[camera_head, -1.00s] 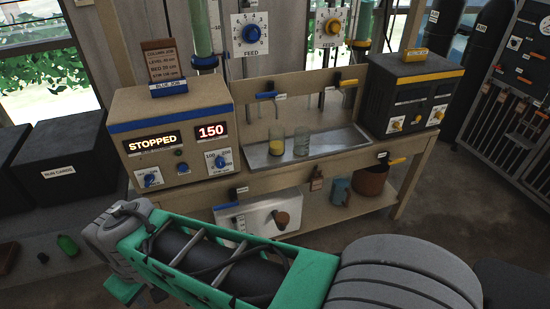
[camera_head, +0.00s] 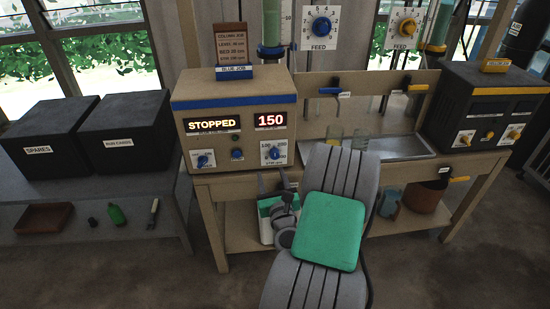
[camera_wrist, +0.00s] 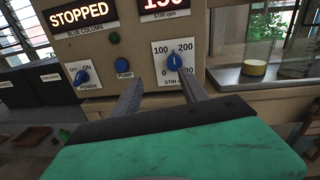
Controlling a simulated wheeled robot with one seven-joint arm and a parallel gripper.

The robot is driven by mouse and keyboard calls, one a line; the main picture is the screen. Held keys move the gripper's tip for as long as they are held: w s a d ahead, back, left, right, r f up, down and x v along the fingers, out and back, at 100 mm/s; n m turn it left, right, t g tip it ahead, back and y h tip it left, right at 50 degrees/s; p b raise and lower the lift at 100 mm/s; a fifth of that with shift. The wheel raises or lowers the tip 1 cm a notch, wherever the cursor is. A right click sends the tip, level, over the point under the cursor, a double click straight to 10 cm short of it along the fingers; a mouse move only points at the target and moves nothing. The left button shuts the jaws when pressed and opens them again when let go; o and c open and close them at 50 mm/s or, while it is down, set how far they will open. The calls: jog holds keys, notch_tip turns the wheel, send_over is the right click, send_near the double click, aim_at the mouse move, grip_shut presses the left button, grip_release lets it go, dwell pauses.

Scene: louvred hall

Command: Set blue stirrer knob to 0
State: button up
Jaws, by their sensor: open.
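The blue stirrer knob (camera_head: 274,153) is at the right of the blue-striped control box (camera_head: 222,105). In the wrist view the knob (camera_wrist: 174,62) points roughly up, between the 100 and 200 marks. The rpm display above it reads 150 (camera_head: 271,120), and the other display reads STOPPED (camera_head: 212,124). My gripper (camera_head: 273,180) is open and empty, just below the knob in the head view. In the wrist view its fingers (camera_wrist: 158,75) reach toward the panel, the right fingertip near the knob's lower edge. I cannot tell whether it touches.
The blue power knob (camera_wrist: 82,77) and pump button (camera_wrist: 124,65) sit left of the stirrer knob. A tray (camera_head: 400,147) with beakers lies right of the box. A yellow-striped box (camera_head: 490,105) stands farther right. Black bins (camera_head: 60,140) stand on the left bench.

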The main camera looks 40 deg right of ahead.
aim_at(275, 157)
jog(key=shift+m+g+h, duration=0.3)
jog(key=shift+m+h, duration=0.2)
jog(key=shift+m, duration=0.4)
jog(key=w+d+p, duration=0.2)
jog(key=d+p, duration=0.1)
jog(key=w+d+p, duration=0.3)
jog(key=p, duration=0.1)
jog(key=shift+w+d, duration=0.25)
jog(key=shift+w, duration=0.05)
jog(key=shift+w+d+f, duration=0.1)
jog(key=shift+w+d, duration=0.1)
jog(key=shift+w, duration=0.05)
jog(key=shift+f, duration=0.1)
jog(key=shift+w+p, duration=0.1)
jog(key=shift+p, duration=0.3)
jog(key=shift+w+d+p, duration=0.25)
jog(key=shift+p, duration=0.1)
grip_shut()
